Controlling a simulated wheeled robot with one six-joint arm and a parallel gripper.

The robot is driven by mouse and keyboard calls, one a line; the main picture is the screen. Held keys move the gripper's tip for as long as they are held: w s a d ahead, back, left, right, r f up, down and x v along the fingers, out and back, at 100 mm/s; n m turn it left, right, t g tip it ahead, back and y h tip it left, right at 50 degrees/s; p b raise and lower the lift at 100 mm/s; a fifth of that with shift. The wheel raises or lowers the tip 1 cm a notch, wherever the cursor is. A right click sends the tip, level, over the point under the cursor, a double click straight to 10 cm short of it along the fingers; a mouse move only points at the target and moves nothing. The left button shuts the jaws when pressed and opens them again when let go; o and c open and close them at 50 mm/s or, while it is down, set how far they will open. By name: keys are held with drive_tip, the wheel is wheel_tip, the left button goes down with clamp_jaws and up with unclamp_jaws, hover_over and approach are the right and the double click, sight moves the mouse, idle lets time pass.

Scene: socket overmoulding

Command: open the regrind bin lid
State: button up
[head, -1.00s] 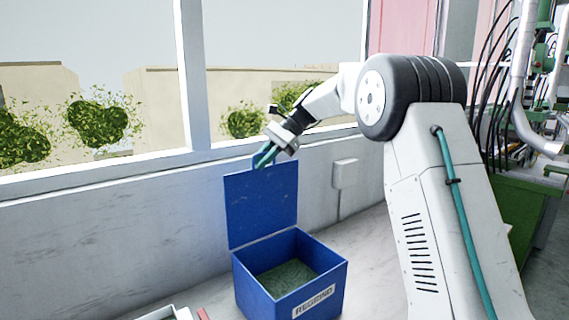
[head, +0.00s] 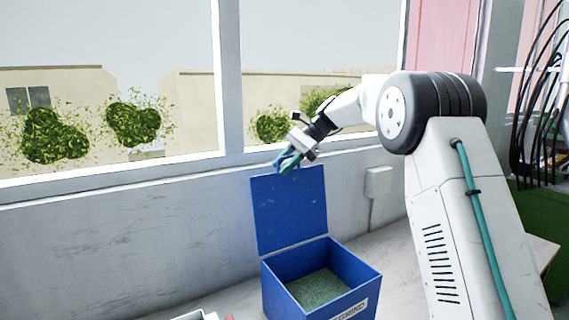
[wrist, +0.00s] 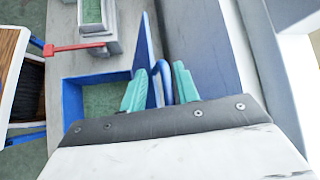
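My gripper (head: 287,164) is at the lid's top edge. In the wrist view, my gripper's teal fingers (wrist: 160,88) are apart, on either side of a blue handle loop (wrist: 163,72) on the lid. I see no clear grip on it. The bin's open mouth (wrist: 72,102) also shows there, to the left.
The wall and window are behind the bin, with a grey wall box (head: 378,183) to the right. A pale tray (head: 195,316) sits low at the left of the bin. A red-handled object (wrist: 75,47) lies near the bin in the wrist view.

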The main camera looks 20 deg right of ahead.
drive_tip(key=shift+d+r, duration=0.25)
drive_tip(key=shift+d, duration=0.25)
drive_tip(key=v, duration=0.7)
drive_tip(key=shift+s, duration=0.1)
drive_tip(key=s+a+r+n+h, duration=0.1)
drive_tip(key=s+a+n+h, duration=0.15)
drive_tip(key=s, duration=0.95)
drive_tip(key=s+a+n+h, duration=0.2)
drive_tip(key=s+a+n, duration=0.2)
drive_tip(key=s, duration=0.8)
drive_tip(key=s+f+n+h, duration=0.1)
drive_tip(key=s+f, duration=0.3)
drive_tip(key=s, duration=0.4)
drive_tip(key=s+d+f+n+h, duration=0.1)
drive_tip(key=s+f+n, duration=0.3)
drive_tip(key=s, duration=0.5)
drive_tip(key=s+d+f+n+t+h, duration=0.1)
drive_tip(key=s+f+n+h, duration=0.1)
drive_tip(key=s+f, duration=0.4)
drive_tip(key=shift+s+h, duration=0.45)
drive_tip(key=shift+s, duration=0.75)
